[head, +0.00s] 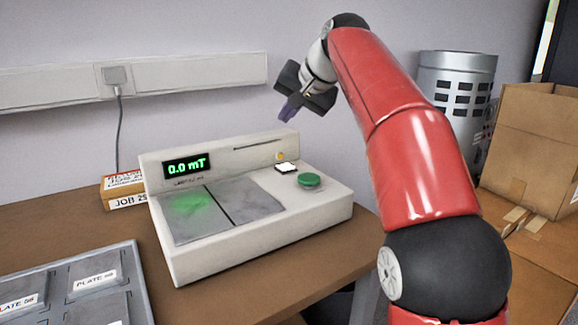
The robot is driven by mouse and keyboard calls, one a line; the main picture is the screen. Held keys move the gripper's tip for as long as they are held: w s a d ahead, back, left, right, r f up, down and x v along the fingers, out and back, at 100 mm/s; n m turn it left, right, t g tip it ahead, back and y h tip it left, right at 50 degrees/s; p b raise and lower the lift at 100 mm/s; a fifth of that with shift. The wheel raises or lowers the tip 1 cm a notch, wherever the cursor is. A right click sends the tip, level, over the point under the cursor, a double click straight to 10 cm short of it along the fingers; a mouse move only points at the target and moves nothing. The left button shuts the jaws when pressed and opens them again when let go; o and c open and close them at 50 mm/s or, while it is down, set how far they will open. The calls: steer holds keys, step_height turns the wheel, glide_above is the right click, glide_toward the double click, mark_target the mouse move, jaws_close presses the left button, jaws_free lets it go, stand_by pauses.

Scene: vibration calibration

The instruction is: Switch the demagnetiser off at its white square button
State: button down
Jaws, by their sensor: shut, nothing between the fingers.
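The demagnetiser (250,245) is a cream bench unit on the brown table. Its green display reads 0.0 mT. The white square button (286,168) sits at the right of its top, below a small orange lamp (280,156) and beside a round green button (309,180). Two grey plates or pads (215,212) lie side by side on its top, with a green glow on the left one. My gripper (288,114) is shut and empty. It hangs in the air above the unit's back panel, apart from the button.
A grey tray (135,262) with labelled plates lies at the front left. A plug and cable (118,120) hang from the wall trunking. Cardboard boxes (522,140) and a metal bin (455,75) stand at right.

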mark_target(288, 169)
steer(key=shift+f, duration=0.1)
step_height(288, 169, down, 9)
steer(key=b, duration=0.6)
steer(key=shift+r, duration=0.2)
steer(key=shift+f, duration=0.1)
stand_by(1.7)
steer(key=shift+f, duration=0.3)
steer(key=shift+f+b, duration=0.4)
steer(key=shift+f, duration=0.05)
stand_by(0.7)
steer(key=shift+r+p, duration=0.85)
steer(key=shift+p, duration=0.1)
